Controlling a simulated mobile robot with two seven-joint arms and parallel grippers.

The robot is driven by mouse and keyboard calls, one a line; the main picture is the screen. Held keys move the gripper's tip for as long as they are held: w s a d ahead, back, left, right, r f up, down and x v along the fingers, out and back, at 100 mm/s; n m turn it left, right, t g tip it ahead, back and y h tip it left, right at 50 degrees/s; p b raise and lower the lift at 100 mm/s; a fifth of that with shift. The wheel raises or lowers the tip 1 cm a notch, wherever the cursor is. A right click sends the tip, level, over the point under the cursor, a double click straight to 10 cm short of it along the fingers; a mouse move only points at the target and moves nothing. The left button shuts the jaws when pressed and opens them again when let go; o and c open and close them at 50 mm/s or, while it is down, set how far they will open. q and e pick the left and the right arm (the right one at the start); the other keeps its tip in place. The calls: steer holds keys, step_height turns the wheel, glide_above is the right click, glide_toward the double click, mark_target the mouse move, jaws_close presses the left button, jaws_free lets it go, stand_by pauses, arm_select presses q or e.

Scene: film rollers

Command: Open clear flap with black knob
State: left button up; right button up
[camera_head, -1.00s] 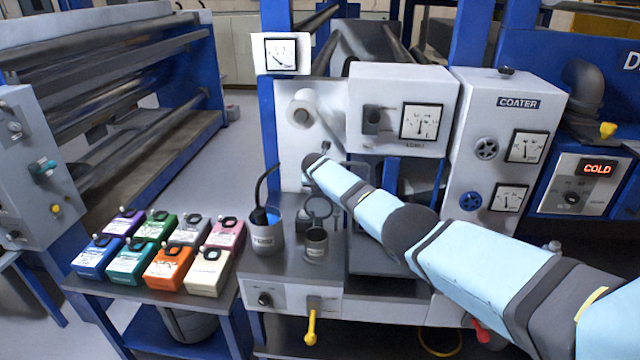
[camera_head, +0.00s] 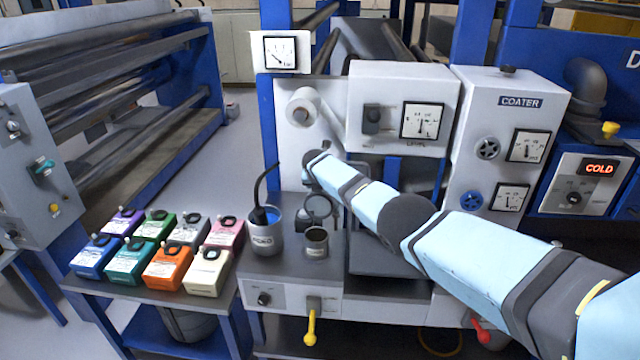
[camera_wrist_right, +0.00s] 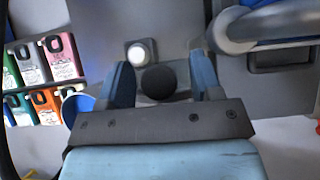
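A round black knob (camera_wrist_right: 158,82) shows in the right wrist view, between the two blue fingers of my right gripper (camera_wrist_right: 160,66). The fingers are spread, with a visible gap to the knob on both sides. A clear flap cannot be made out against the grey surface around the knob. In the head view my right arm reaches in from the right to the front of the coating machine (camera_head: 325,85), below the white roll (camera_head: 303,107). My left gripper is not in view.
Several coloured boxes (camera_head: 166,268) sit on a side table at left. A gauge box (camera_head: 403,108) overhangs the arm.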

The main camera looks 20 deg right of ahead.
steer(key=shift+r, duration=0.1)
steer(key=p+v, duration=0.3)
steer(key=shift+s+a+r+p, duration=0.1)
steer(key=shift+r+p, duration=0.25)
steer(key=shift+p, duration=0.05)
steer(key=v, duration=1)
steer(key=shift+s+f, duration=0.1)
steer(key=shift+s, duration=0.05)
steer(key=shift+f, duration=0.1)
